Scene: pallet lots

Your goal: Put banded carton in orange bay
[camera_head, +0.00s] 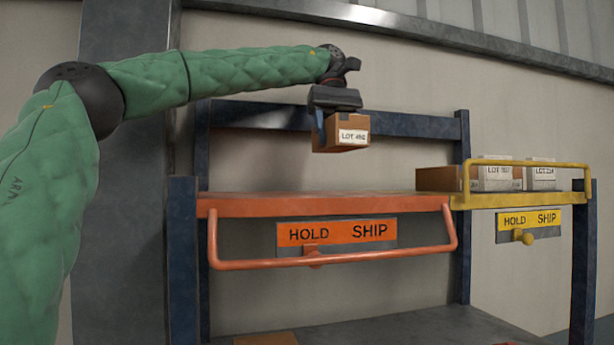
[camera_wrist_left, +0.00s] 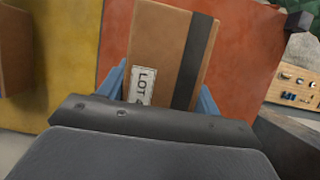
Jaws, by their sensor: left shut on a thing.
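My left gripper (camera_head: 335,118) is shut on a brown carton (camera_head: 341,138) with a white lot label. In the left wrist view the carton (camera_wrist_left: 160,55) sits between the blue fingers (camera_wrist_left: 160,92) and shows a dark band along one side. The carton is held in the air above the orange bay (camera_head: 330,204), whose shelf is bare in the head view. The orange bay also shows in the left wrist view (camera_wrist_left: 248,65). My right gripper is not in view.
The yellow bay (camera_head: 500,202) adjoins on the right and holds several cartons (camera_head: 492,174) behind a raised yellow bar (camera_head: 525,162). An orange bar (camera_head: 335,260) hangs lowered in front of the orange bay, below a HOLD SHIP sign (camera_head: 382,231). Dark blue posts (camera_head: 184,250) frame the rack.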

